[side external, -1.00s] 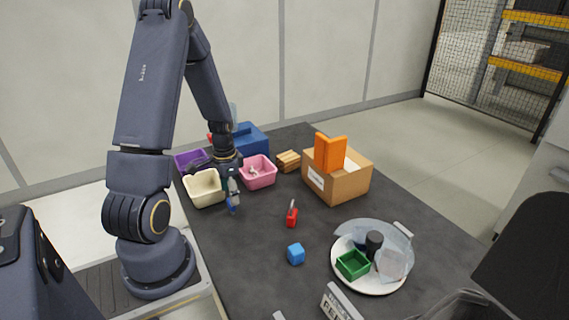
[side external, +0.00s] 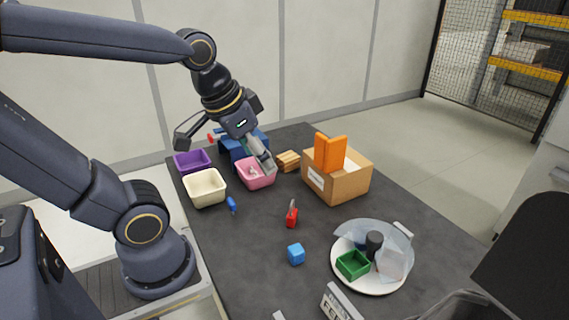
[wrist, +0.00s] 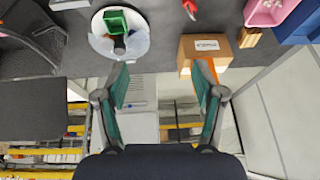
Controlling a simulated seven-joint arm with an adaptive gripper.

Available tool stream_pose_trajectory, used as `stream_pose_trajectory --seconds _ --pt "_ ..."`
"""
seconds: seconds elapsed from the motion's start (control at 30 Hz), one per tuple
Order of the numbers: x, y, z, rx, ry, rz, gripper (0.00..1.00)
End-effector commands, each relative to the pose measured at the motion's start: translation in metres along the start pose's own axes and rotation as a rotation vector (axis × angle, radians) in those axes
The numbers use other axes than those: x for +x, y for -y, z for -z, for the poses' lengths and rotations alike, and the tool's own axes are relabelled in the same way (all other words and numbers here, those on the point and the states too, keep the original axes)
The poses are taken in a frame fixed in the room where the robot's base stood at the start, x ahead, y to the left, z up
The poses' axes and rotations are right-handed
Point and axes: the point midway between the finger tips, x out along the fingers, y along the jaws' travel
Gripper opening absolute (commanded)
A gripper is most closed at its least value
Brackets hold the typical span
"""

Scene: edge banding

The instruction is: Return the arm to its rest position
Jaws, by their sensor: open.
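My gripper (wrist: 160,85) is open and empty in the wrist view, with its two green-padded fingers spread apart. In the side external view my gripper (side external: 262,158) is raised in the air and tilted, in front of the pink bin in the picture. My arm is lifted and bent, with the wrist high above the far end of the dark table (side external: 262,268). Nothing hangs from the fingers.
Cream (side external: 205,188), purple (side external: 192,161) and pink (side external: 252,181) bins stand at the far end. A cardboard box (side external: 349,186) holds an orange block (side external: 330,152). A small blue object (side external: 232,205), red tool (side external: 292,216), blue cube (side external: 296,254) and white plate (side external: 343,280) lie nearer.

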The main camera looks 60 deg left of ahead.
Motion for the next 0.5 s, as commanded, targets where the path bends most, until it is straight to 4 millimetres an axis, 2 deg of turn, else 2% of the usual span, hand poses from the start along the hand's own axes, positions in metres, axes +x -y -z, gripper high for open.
stream_pose_trajectory --seconds 0.03,0.13,0.5 --pt "-0.008 -0.01 -0.004 0.003 -0.032 -0.018 0.69" --pt "-0.017 -0.02 -0.011 -0.007 -0.057 -0.041 0.69" --pt "-0.019 -0.023 -0.013 -0.013 -0.065 -0.048 0.69"
